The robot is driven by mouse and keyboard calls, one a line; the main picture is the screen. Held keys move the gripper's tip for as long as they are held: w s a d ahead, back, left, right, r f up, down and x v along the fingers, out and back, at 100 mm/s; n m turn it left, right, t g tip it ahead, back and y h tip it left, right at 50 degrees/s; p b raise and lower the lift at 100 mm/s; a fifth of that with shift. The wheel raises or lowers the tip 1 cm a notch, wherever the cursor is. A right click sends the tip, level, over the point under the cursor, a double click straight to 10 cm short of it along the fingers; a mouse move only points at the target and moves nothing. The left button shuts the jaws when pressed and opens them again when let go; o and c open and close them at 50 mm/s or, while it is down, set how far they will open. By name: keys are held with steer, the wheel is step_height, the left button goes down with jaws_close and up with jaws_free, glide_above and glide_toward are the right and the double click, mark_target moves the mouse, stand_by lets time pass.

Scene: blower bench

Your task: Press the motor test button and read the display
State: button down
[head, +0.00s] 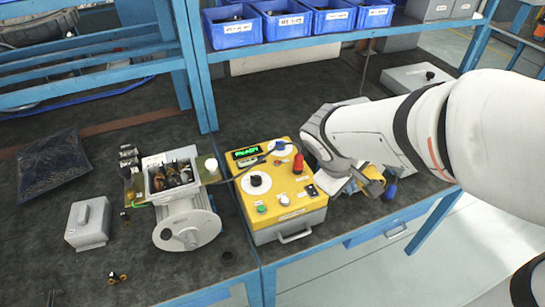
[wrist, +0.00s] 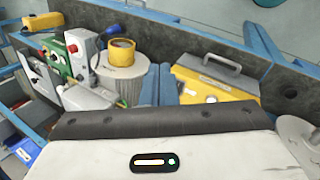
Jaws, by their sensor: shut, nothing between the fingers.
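A yellow test box (head: 290,222) stands near the front edge of the bench in the head view. Its small display (head: 246,153) is lit with green characters too small to read. Its top panel carries a green button (head: 261,209), a white button (head: 284,199), a black knob (head: 257,182) and a red part (head: 298,163). I cannot tell from the labels which is the motor test button. My gripper (head: 374,187) is shut and empty, to the right of the box and apart from its buttons.
A motor unit (head: 186,228) with an open terminal box stands left of the test box, a cable running between them. A grey box (head: 88,222) and a dark bag (head: 52,165) lie further left. Blue bins (head: 232,33) line the shelf above. Items behind my gripper are partly hidden.

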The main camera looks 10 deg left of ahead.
steer(key=w+a+f+n+t+p, duration=0.1)
steer(key=w+a+f+n+t, duration=0.1)
steer(key=a+n, duration=0.3)
steer(key=w+a+f+n+t, duration=0.1)
steer(key=w+a+f+n, duration=0.15)
steer(key=a, duration=0.55)
steer(key=n+t, duration=0.2)
steer(key=n, duration=0.4)
glide_above(261, 209)
steer(key=f, duration=0.3)
steer(key=shift+s+a+f+m, duration=0.1)
steer(key=shift+s+a+m, duration=0.15)
steer(key=shift+s+a, duration=0.05)
steer(key=shift+f, duration=0.1)
step_height(261, 209, down, 8)
steer(key=b, duration=0.4)
steer(key=shift+r+b, duration=0.2)
steer(key=shift+b, duration=0.15)
steer(key=shift+f+b, duration=0.55)
steer(key=shift+b, duration=0.15)
steer(key=shift+f+b, duration=0.4)
steer(key=shift+b, duration=0.25)
